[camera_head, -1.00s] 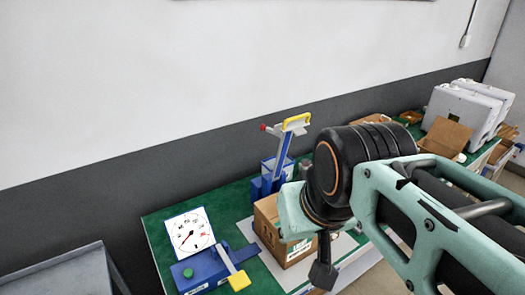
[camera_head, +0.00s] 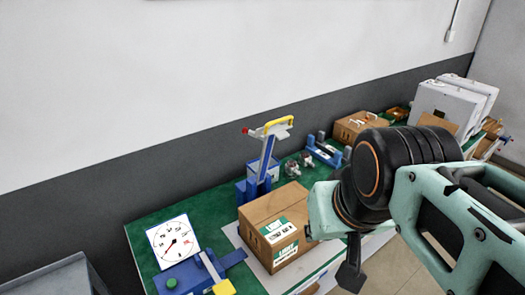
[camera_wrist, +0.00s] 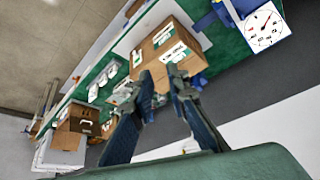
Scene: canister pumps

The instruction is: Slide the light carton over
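The light carton (camera_head: 276,226) is a brown box with a white and green label that seems to read "LIGHT". It stands upright on the green bench, near its front edge. My gripper (camera_head: 350,272) is right of the carton in the head view, pointing down and apart from it; only part of it shows there. In the wrist view my gripper (camera_wrist: 162,80) has its two dark fingers apart with nothing between them. The carton (camera_wrist: 160,48) shows beyond the fingertips in that view.
A blue pump (camera_head: 263,172) with a yellow handle stands behind the carton. A dial gauge (camera_head: 173,242) and a blue base with a yellow-tipped lever (camera_head: 209,268) are to its left.

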